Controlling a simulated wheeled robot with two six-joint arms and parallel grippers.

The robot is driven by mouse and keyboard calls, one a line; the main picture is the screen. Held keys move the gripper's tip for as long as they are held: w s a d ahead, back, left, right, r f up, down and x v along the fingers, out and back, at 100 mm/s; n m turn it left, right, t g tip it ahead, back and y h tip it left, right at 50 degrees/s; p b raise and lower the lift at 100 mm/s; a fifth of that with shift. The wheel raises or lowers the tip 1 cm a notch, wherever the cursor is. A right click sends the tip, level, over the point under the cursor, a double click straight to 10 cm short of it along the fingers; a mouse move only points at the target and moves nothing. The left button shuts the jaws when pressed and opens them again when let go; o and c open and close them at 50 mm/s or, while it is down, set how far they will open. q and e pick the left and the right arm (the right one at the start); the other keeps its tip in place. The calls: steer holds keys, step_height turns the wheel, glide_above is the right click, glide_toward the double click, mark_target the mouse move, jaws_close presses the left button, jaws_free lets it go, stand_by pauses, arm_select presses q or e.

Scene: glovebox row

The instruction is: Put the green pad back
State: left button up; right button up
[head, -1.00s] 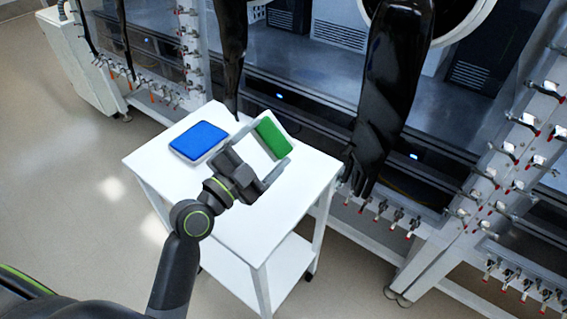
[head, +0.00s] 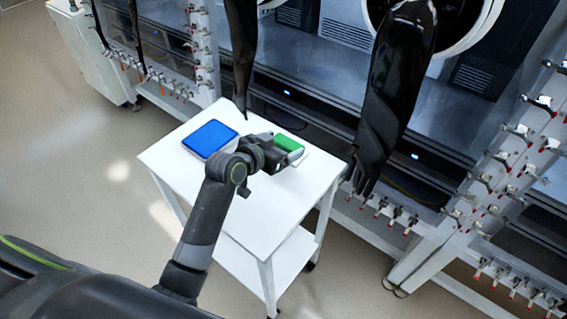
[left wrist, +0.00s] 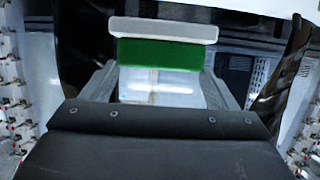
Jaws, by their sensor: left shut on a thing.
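The green pad (head: 288,143) is at the right back part of the white cart top, with a pale edge or plate against it. My left gripper (head: 280,156) reaches over the cart from the left and is shut on the green pad. In the left wrist view the green pad (left wrist: 160,54) spans the space between my two fingers, with a pale grey strip along its upper side. In the head view my gripper hides part of the pad, and I cannot tell whether it touches the cart. My right gripper is not in view.
A blue pad (head: 209,138) lies on the white cart (head: 262,215), left of my gripper. Black gloves (head: 390,90) hang from the glovebox just behind and right of the cart. Valve rows (head: 515,150) stand at the right. The cart's front right top is clear.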

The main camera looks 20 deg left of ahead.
arm_select(q)
step_height(320, 180, down, 3)
steer(key=shift+f, duration=1.9)
steer(key=o, duration=0.9)
steer(key=shift+f, duration=0.1)
steer(key=shift+s, duration=0.1)
steer(key=b+v, duration=0.1)
steer(key=v, duration=1)
steer(key=shift+a, duration=0.1)
steer(key=shift+s+a+r, duration=0.1)
steer(key=shift+s+r, duration=0.25)
